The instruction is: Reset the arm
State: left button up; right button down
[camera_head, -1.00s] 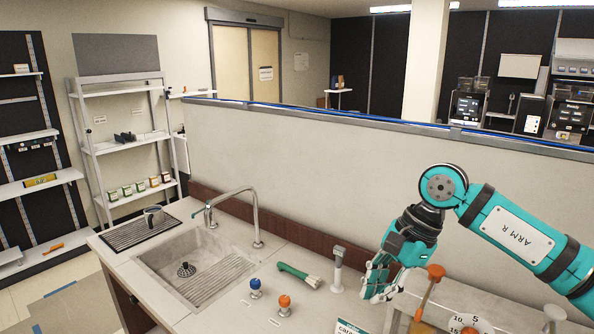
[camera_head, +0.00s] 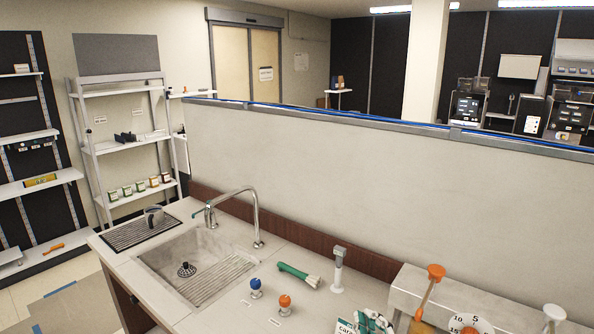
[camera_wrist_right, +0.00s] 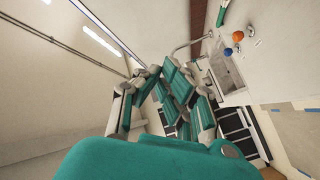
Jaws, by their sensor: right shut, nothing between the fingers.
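My right gripper (camera_head: 371,322) shows only in part at the bottom edge of the head view, low over the front of the counter beside a small card. The rest of my right arm is out of that view. In the right wrist view, the gripper's teal and grey fingers (camera_wrist_right: 165,82) fill the middle, shut with nothing held between them. That view is tilted, with the counter and sink off to the right, apart from the fingers. My left gripper is not in either view.
The counter holds a sink (camera_head: 165,265), a curved tap (camera_head: 256,215), a green-handled tool (camera_head: 297,274), a blue knob (camera_head: 256,287) and an orange knob (camera_head: 285,303). An orange-topped lever (camera_head: 436,273) stands on a raised unit at right. A low wall (camera_head: 390,190) runs behind.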

jog(key=s+d+f+m+g+h, duration=0.1)
jog(key=s+d+f+m+g, duration=0.25)
jog(key=s+f, duration=0.3)
jog(key=s+d+f+m+g+h, duration=0.25)
jog(key=s+f+g, duration=0.2)
jog(key=f, duration=0.35)
jog(key=s+d+f+m+g, duration=0.1)
jog(key=s+f+m+g, duration=0.45)
jog(key=s, duration=0.95)
notch_tip(320, 180, down, 32)
jog(key=s+f+n+g+b, duration=0.1)
jog(key=s+n+g+b, duration=0.1)
jog(key=b, duration=0.2)
jog(key=s+d+f+b, duration=0.3)
jog(key=s+f, duration=1.3)
jog(key=f, duration=0.2)
jog(key=shift+s+f+g+y+b, duration=0.2)
jog(key=shift+f+g+y+b, duration=0.05)
jog(key=shift+g+y+b, duration=0.1)
